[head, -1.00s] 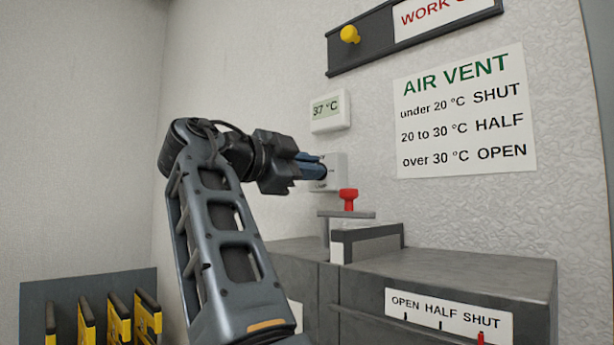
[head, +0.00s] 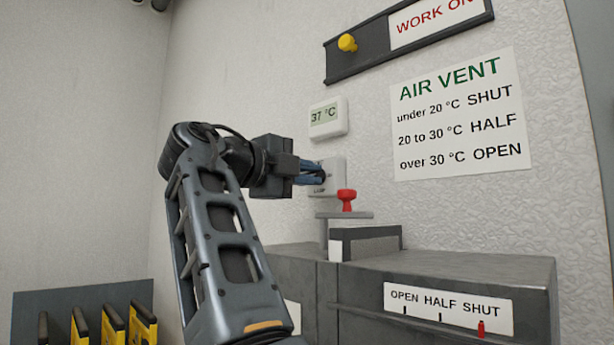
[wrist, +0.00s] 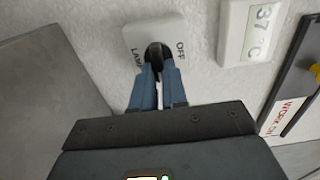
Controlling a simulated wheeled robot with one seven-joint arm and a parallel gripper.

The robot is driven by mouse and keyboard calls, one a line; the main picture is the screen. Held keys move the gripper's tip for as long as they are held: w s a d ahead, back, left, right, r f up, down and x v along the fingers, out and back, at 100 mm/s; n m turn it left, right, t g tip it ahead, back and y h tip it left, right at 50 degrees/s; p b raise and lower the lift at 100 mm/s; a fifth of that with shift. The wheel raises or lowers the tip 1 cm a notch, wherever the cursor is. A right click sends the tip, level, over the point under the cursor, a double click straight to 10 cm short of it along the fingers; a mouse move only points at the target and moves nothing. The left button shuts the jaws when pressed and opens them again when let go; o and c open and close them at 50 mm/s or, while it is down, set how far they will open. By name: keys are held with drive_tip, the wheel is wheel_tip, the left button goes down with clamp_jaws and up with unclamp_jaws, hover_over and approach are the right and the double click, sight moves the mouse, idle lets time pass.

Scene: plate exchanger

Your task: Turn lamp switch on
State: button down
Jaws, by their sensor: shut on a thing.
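The lamp switch is a white wall plate (head: 337,185) on the textured wall, below the thermometer display. In the wrist view the plate (wrist: 172,32) shows the words OFF and LAMP and a dark lever (wrist: 155,50) at its middle. My gripper (head: 320,174) is at the plate, its blue fingers pointing at the wall. In the wrist view the fingertips (wrist: 155,66) are closed around the dark lever. The fingers hide part of the lever, and any other label on the plate is hidden or unreadable.
A 37 °C display (head: 327,118) hangs just above the switch. A red knob (head: 346,200) on a grey bracket stands close below right. The grey cabinet (head: 460,270) has a vent slider with a red marker (head: 481,328). Yellow-and-black handles (head: 113,325) are at lower left.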

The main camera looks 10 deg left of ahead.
drive_tip(key=shift+f, duration=0.15)
drive_tip(key=c, duration=1.2)
unclamp_jaws()
drive_tip(key=shift+o, duration=0.2)
drive_tip(key=shift+s, duration=0.1)
drive_tip(key=v, duration=0.7)
drive_tip(key=shift+s+a, duration=0.25)
